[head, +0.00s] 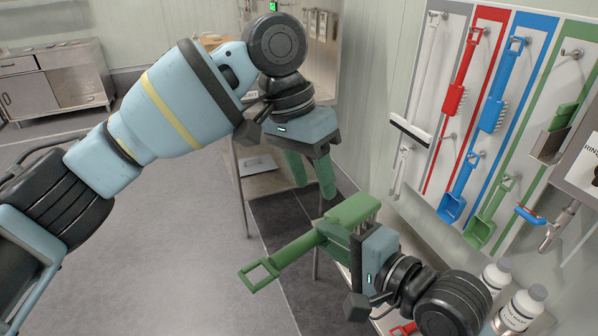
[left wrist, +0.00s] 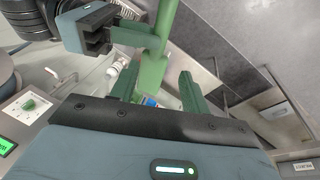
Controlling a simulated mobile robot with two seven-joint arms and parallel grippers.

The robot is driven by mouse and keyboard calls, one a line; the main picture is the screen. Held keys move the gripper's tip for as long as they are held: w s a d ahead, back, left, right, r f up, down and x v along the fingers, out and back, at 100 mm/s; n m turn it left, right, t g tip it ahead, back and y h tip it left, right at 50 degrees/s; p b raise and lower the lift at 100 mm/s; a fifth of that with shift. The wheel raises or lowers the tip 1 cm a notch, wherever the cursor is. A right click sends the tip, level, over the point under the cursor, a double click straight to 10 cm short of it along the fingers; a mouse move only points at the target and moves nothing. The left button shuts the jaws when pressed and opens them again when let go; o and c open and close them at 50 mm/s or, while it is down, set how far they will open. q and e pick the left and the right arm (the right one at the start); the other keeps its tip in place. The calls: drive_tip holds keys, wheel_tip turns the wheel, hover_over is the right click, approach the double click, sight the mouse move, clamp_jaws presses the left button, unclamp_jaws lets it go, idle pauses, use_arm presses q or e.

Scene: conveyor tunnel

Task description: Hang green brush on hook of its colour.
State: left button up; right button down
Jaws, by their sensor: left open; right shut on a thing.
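My left gripper (head: 309,187) is open just above the brush. In the left wrist view, the green brush (left wrist: 151,72) shows between and beyond the open fingers (left wrist: 156,88); I cannot tell its exact distance. On the wall board, the green panel (head: 533,120) has a bare hook (head: 572,53) at its top.
Red (head: 453,98) and blue (head: 491,112) brushes hang beside the green panel. A green scoop (head: 485,214) and a blue scoop (head: 453,205) hang lower. White bottles (head: 520,306) stand at lower right, near a tap (head: 545,230). A steel table stands behind my left gripper.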

sight(308, 235)
use_arm(q)
drive_tip(key=shift+g+y, duration=0.4)
drive_tip(key=shift+y, duration=0.4)
drive_tip(key=s+f, duration=0.1)
drive_tip(key=f, duration=0.2)
drive_tip(key=s+f, duration=0.1)
drive_tip(key=f, duration=0.2)
drive_tip(key=s+f, duration=0.2)
drive_tip(key=f, duration=0.2)
drive_tip(key=shift+a, duration=0.3)
drive_tip(key=shift+r, duration=0.1)
clamp_jaws()
use_arm(e)
drive_tip(key=c, duration=1.1)
unclamp_jaws()
drive_tip(key=shift+c, duration=0.2)
